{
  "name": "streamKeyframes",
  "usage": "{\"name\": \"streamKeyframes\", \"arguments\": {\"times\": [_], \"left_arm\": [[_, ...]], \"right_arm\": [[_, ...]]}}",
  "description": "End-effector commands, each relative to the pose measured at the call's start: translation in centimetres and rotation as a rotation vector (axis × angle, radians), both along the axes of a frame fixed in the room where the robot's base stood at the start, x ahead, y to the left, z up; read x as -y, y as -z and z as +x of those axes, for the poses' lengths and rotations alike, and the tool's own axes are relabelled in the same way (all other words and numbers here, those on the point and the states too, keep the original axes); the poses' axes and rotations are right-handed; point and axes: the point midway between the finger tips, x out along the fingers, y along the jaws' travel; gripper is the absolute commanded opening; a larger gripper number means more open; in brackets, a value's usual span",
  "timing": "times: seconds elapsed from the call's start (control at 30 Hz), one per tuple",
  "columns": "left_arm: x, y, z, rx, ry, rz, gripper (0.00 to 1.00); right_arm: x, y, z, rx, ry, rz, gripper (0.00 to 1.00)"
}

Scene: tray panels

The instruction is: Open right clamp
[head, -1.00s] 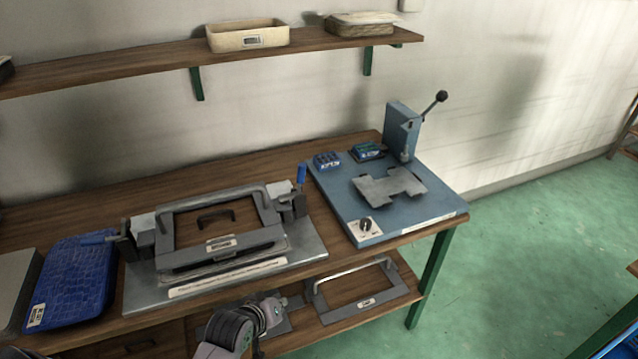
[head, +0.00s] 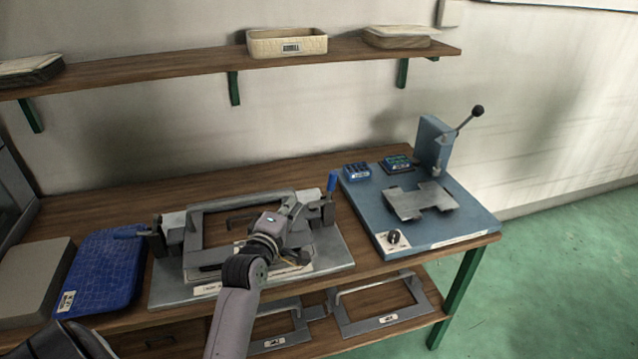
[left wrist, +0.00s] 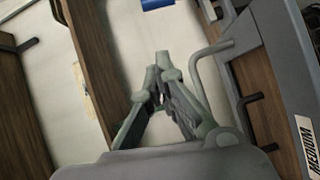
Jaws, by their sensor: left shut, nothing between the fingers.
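The right clamp (head: 328,212) is a dark block at the right end of the grey panel frame (head: 194,262), with its blue handle (head: 332,182) standing upright. The left clamp (head: 156,238) is at the frame's left end, its blue handle lying about level and pointing left. My left gripper (head: 291,207) is over the frame, just left of the right clamp and apart from its handle. In the left wrist view its fingers (left wrist: 160,72) are shut and empty beside the frame's bar handle (left wrist: 208,62). My right gripper is not in view.
A blue press base (head: 440,238) with an upright lever stands to the right. A wooden shelf (head: 190,72) with boxes runs along the wall above. More frames (head: 385,320) lie on the lower shelf.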

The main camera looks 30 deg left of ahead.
Motion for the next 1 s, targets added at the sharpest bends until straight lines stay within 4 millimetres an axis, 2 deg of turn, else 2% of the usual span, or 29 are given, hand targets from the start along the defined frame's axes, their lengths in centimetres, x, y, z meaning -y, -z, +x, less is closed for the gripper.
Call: {"name": "streamKeyframes", "arguments": {"times": [0.17, 0.6, 0.8, 1.0], "left_arm": [[-0.4, 0.0, 1.4, 0.001, 0.001, 0.001, 0.00], [-2.8, 0.7, 9.7, -0.001, 0.001, 0.003, 0.00], [-1.3, 1.1, 12.1, -0.001, 0.001, 0.001, 0.00], [-0.8, 1.4, 13.0, -0.003, 0.001, 0.001, 0.00]], "right_arm": [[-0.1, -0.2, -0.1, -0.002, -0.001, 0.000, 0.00], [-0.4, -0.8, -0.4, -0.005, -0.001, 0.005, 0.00], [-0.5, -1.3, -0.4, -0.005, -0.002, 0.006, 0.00], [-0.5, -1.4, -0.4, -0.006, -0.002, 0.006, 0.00]]}}
